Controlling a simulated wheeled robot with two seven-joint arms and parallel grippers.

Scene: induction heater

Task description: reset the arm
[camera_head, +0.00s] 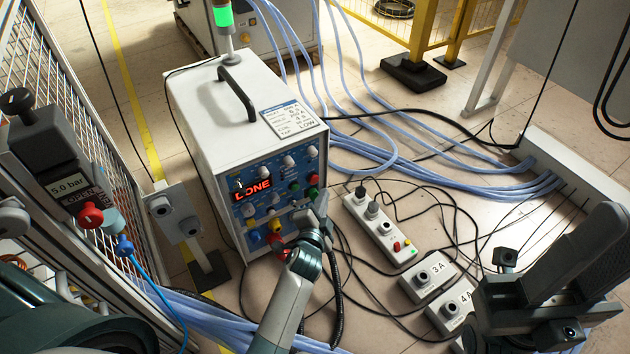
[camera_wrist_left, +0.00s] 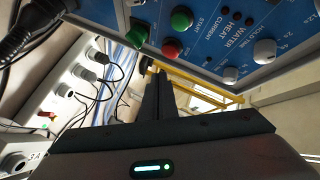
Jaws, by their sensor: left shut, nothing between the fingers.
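My left arm reaches up from the bottom of the head view. Its gripper (camera_head: 318,207) is close to the lower right of the heater's blue control panel (camera_head: 262,178). In the left wrist view the two dark fingers (camera_wrist_left: 158,92) are together with nothing between them. The panel's red button (camera_wrist_left: 171,48) and green button (camera_wrist_left: 181,18) are just beyond them; I cannot tell if the fingers touch the panel. The white heater box (camera_head: 215,115) stands upright, its display (camera_head: 253,190) lit red. A dark part that looks like my right gripper (camera_head: 545,290) is at the lower right, its fingers unclear.
A white power strip (camera_head: 383,230) and boxes marked 3 A (camera_head: 428,275) and 4 A (camera_head: 455,303) lie right of the heater among black cables. Blue hoses (camera_head: 440,170) run behind them. A pressure unit (camera_head: 70,175) and mesh fence are left.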

